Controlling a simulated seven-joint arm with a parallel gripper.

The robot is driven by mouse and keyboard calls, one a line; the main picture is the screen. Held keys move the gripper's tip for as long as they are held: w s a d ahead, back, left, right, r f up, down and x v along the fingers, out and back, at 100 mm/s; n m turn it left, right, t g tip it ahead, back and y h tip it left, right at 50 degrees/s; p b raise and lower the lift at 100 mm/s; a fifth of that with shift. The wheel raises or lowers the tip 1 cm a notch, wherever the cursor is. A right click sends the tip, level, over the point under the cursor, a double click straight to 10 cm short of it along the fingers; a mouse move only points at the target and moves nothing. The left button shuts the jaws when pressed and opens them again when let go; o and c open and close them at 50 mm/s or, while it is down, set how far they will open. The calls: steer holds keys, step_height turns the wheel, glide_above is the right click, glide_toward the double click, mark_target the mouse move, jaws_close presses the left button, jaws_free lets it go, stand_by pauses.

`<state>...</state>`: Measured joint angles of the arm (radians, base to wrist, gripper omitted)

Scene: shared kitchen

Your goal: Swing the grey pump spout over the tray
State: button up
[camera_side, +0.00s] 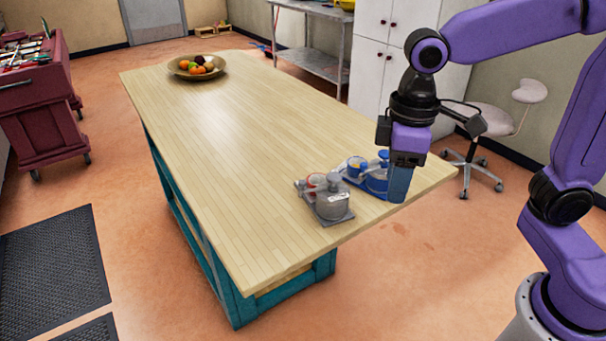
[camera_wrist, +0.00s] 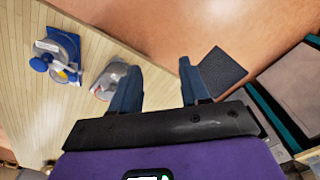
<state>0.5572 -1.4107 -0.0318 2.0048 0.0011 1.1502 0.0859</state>
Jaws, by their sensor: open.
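In the wrist view the grey pump (camera_wrist: 106,82) is partly hidden behind the left finger. I cannot clearly tell which part is the spout or the tray. My gripper (camera_side: 398,184) is open and empty, pointing down at the table's right edge, apart from the grey pump. Its two fingers also show in the wrist view (camera_wrist: 158,82).
A similar blue pump (camera_side: 377,184) with a yellow part stands just behind the grey one, close to my gripper in the side view; the wrist view shows it too (camera_wrist: 60,56). A fruit bowl (camera_side: 176,70) sits far back. The middle of the wooden table (camera_side: 230,130) is clear.

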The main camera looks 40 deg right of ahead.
steer(key=w+a+r+m, duration=0.2)
steer(key=w, duration=0.3)
steer(key=w+a+r+m, duration=0.1)
steer(key=w+a+r, duration=0.1)
steer(key=w, duration=0.4)
step_height(320, 180, up, 2)
steer(key=m, duration=0.3)
glide_above(303, 181)
step_height(303, 181, down, 17)
steer(key=shift+f, duration=0.1)
jaws_close()
